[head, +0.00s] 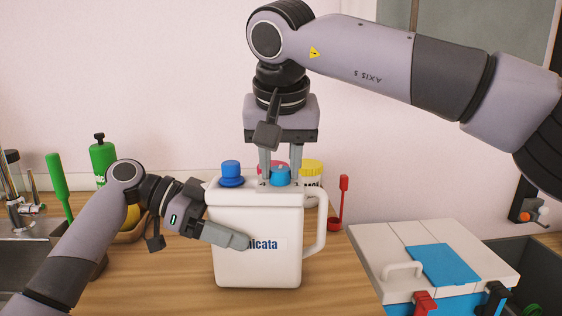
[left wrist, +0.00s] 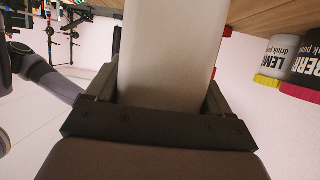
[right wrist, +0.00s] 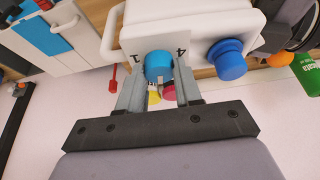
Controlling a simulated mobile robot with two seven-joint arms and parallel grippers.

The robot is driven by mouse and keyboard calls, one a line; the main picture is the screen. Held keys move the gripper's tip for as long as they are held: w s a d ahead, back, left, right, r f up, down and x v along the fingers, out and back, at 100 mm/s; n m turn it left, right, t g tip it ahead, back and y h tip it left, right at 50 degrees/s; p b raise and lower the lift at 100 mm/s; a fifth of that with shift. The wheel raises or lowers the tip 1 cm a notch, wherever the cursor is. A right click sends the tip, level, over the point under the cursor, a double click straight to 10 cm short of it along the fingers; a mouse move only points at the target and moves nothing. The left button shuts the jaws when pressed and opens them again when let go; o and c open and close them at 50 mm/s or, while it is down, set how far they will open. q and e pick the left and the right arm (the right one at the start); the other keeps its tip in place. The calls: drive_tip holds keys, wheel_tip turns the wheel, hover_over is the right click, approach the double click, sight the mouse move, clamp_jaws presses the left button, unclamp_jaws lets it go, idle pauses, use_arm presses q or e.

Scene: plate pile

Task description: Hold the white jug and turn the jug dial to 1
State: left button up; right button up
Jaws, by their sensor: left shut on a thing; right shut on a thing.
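The white jug (head: 255,265) stands upright on the wooden counter, its handle (head: 316,220) to the right. My left gripper (head: 240,240) is shut on the jug body from the left, one finger across the front label. The left wrist view shows the jug's white side (left wrist: 172,55) between the fingers. The blue jug dial (head: 281,175) is on the jug's top. My right gripper (right wrist: 160,82) points down from above and is shut on the dial (right wrist: 159,66). The numbers 1 and 4 show beside the dial. A darker blue knob (head: 231,172) is at the top left.
A white box with a blue panel (head: 443,264) stands at the right. Drink powder jars (head: 312,172) with yellow and pink lids are behind the jug. A red scoop (head: 342,200) stands behind right. A green bottle (head: 102,158) and sink are left.

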drive_tip(key=m+h, duration=0.1)
drive_tip(key=m, duration=0.1)
drive_tip(key=m+h, duration=0.1)
drive_tip(key=m, duration=0.2)
drive_tip(key=shift+a+m+g, duration=0.2)
drive_tip(key=shift+m+g, duration=0.1)
drive_tip(key=shift+w+m+g+h, duration=0.1)
drive_tip(key=shift+m+g+h, duration=0.2)
drive_tip(key=shift+m, duration=0.85)
drive_tip(key=shift+w+m+g+h, duration=0.15)
drive_tip(key=shift+m+h, duration=0.25)
drive_tip(key=shift+m, duration=0.75)
drive_tip(key=shift+s, duration=0.1)
drive_tip(key=o, duration=1)
drive_tip(key=shift+o, duration=0.2)
